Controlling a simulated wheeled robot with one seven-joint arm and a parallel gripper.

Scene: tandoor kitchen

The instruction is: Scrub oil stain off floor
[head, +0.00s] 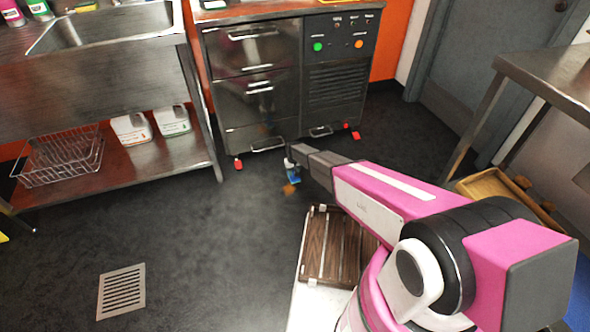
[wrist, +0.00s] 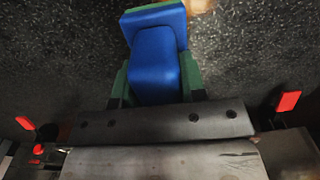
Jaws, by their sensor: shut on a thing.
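My gripper (head: 292,163) reaches down over the dark floor in front of the steel cabinet. It is shut on a blue scrubber (head: 293,177), which is small in the head view. In the wrist view the blue scrubber (wrist: 158,60) fills the upper middle, with green parts along both sides. An orange-brown oil stain (head: 289,189) shows on the floor just below the scrubber in the head view. Its edge (wrist: 200,5) shows at the top of the wrist view, beyond the scrubber. I cannot tell whether the scrubber touches the floor.
The steel cabinet (head: 255,85) stands on red-marked feet just behind my gripper. A sink bench (head: 100,55) with a wire basket (head: 62,160) on its shelf is at left. A floor drain (head: 121,291) lies lower left. A table (head: 550,70) is at right. Floor at centre left is clear.

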